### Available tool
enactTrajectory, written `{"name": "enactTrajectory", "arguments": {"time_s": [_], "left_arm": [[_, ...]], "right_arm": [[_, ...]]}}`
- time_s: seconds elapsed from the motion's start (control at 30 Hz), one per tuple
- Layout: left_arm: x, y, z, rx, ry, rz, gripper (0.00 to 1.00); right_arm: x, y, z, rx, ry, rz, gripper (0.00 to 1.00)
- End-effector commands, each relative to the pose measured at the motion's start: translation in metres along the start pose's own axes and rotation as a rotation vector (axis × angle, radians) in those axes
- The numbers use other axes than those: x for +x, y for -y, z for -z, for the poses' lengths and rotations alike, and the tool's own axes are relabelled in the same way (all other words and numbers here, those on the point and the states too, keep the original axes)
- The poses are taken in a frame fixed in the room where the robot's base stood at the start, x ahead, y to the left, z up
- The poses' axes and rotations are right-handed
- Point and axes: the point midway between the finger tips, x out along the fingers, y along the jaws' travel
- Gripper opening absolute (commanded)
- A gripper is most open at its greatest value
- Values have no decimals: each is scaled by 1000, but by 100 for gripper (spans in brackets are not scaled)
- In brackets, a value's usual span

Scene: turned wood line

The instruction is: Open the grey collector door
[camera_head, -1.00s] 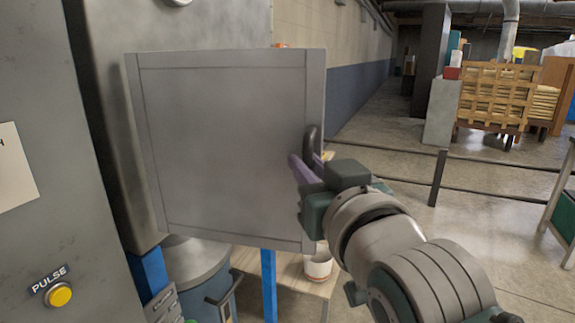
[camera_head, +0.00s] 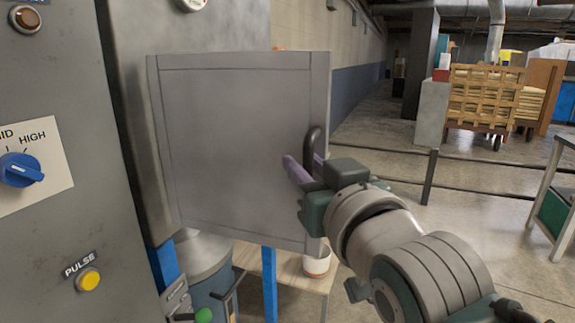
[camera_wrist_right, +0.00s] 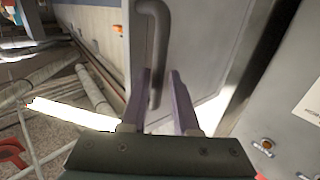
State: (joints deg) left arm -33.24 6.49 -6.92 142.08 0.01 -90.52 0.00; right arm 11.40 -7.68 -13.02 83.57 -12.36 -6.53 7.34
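The grey collector door (camera_head: 235,140) is a flat framed panel in the head view. It stands ajar, swung out from the grey cabinet, with its free edge on the right. A dark bar handle (camera_head: 313,147) sits near that edge; it also shows in the wrist view (camera_wrist_right: 156,45). My right gripper (camera_head: 303,168) is at the handle, its purple fingers one on each side of the bar. In the right wrist view the fingers (camera_wrist_right: 160,85) are apart, with a gap visible beside the bar. The door's inner side is hidden. My left gripper is not in view.
A control panel with a blue knob (camera_head: 20,170) and yellow pulse button (camera_head: 88,279) stands at the left. A metal drum (camera_head: 205,262) and white bucket (camera_head: 316,264) are below the door. Rails cross behind my arm; a bench (camera_head: 562,195) is at the right.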

Motion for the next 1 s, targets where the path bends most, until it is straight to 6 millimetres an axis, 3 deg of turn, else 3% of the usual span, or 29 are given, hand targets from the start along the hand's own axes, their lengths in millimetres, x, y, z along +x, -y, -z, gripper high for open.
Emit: {"name": "enactTrajectory", "arguments": {"time_s": [0.13, 0.47, 1.0], "left_arm": [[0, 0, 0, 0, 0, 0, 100], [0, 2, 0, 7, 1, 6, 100], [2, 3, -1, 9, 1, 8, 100]], "right_arm": [[0, -1, 0, 0, -1, -2, 47], [-4, -2, 0, 0, 0, -4, 47], [-89, -1, -1, 1, 0, -2, 47]]}}
